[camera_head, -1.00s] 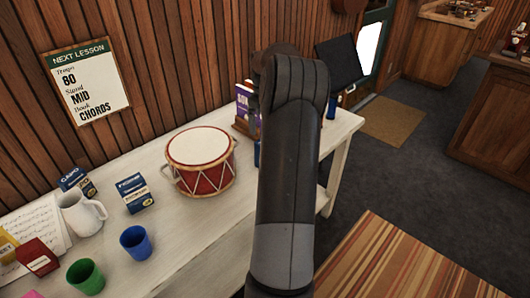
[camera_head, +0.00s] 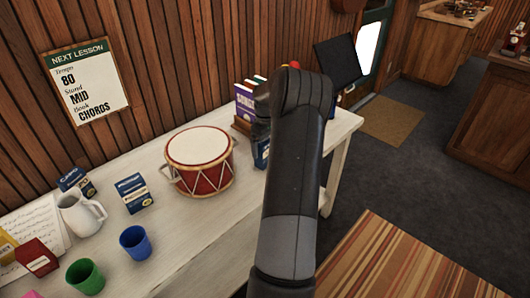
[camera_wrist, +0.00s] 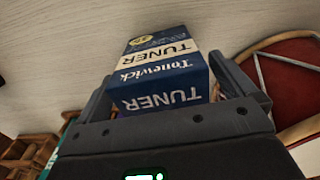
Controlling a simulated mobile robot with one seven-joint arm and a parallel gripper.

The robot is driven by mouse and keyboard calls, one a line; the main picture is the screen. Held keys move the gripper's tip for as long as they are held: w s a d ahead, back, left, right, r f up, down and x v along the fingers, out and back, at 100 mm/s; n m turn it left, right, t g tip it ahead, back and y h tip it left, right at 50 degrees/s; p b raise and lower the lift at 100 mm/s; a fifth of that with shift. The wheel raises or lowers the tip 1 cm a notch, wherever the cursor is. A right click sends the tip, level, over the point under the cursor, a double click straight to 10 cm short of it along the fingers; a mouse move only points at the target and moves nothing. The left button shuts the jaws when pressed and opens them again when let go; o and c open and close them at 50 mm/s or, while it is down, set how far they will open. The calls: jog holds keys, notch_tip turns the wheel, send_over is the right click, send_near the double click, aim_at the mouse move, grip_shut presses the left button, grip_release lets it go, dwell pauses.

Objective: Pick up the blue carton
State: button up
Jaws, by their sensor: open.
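The blue carton (camera_wrist: 165,80), blue and white with "Tonewick TUNER" on it, lies between the two fingers of my open gripper (camera_wrist: 163,70) in the wrist view. I cannot tell whether the fingers touch its sides. In the head view the blue carton (camera_head: 261,153) shows partly, on the table just right of the drum, with my arm hiding the rest. My gripper in that view is mostly hidden behind my arm.
The red drum (camera_head: 200,162) stands close beside the carton. A book rack (camera_head: 240,126) is behind it. Two other blue boxes (camera_head: 134,194) (camera_head: 76,182), a white mug (camera_head: 82,214) and green and blue cups (camera_head: 135,242) stand left on the white table (camera_head: 205,225).

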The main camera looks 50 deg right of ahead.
jog(key=shift+f, duration=0.2)
jog(key=shift+c, duration=0.2)
jog(key=c, duration=1)
jog(key=shift+c, duration=0.2)
jog(key=shift+r, duration=0.1)
